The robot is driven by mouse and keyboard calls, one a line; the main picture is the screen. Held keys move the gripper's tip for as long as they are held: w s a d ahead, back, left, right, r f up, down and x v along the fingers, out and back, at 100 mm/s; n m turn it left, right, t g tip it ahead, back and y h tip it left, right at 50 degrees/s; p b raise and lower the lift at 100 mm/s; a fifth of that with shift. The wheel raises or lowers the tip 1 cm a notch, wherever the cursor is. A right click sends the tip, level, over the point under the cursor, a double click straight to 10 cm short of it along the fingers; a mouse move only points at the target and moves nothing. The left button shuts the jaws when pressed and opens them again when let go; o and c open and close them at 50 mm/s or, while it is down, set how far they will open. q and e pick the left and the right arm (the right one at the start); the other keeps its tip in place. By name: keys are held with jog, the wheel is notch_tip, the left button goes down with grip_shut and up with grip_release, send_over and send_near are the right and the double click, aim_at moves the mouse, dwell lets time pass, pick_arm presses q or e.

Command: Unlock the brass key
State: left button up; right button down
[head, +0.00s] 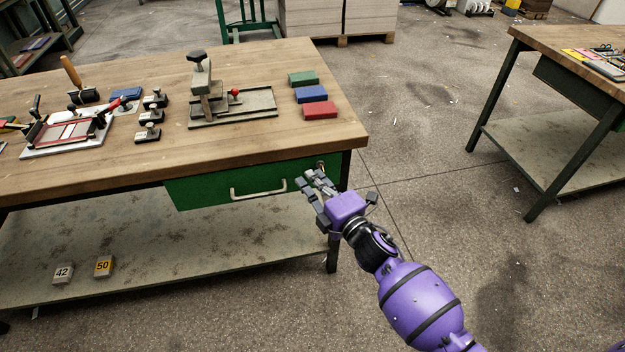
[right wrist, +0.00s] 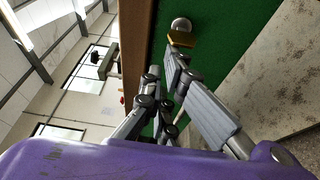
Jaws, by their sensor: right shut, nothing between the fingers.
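The brass key (right wrist: 183,39) shows in the right wrist view as a small yellow piece at a round silver lock (right wrist: 181,24) on the green drawer front. In the head view the lock area (head: 321,166) is small, at the right end of the green drawer (head: 225,188) under the table top. My right gripper (head: 316,178) is shut and empty, just in front of that end of the drawer. Its fingertips (right wrist: 165,68) are close to the key; I cannot tell whether they touch it. How far the key is turned is too small to tell. My left gripper is not in view.
The drawer's pale handle (head: 258,190) is left of my right gripper. The wooden table top (head: 240,150) overhangs above it, holding a clamp fixture (head: 232,108) and coloured blocks (head: 320,110). A table leg (head: 333,250) stands below. The floor to the right is clear up to another table (head: 560,40).

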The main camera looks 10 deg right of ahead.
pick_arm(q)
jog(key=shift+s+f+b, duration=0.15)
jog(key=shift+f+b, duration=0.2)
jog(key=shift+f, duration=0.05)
pick_arm(e)
jog(key=shift+d+r+m+t, duration=0.1)
jog(key=shift+r+m+t, duration=0.15)
jog(key=shift+m, duration=0.75)
jog(key=d+r+m+t+h+p, duration=0.1)
jog(key=d+r+m+t+h, duration=0.4)
jog(key=m, duration=0.9)
pick_arm(q)
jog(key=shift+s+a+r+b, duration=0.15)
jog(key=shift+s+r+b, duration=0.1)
jog(key=shift+b, duration=0.05)
pick_arm(e)
jog(key=s+a+f+g+y, duration=0.1)
jog(key=s+f, duration=0.1)
jog(key=s, duration=0.7)
jog(key=shift+s+a+f, duration=0.2)
jog(key=shift+a+f, duration=0.1)
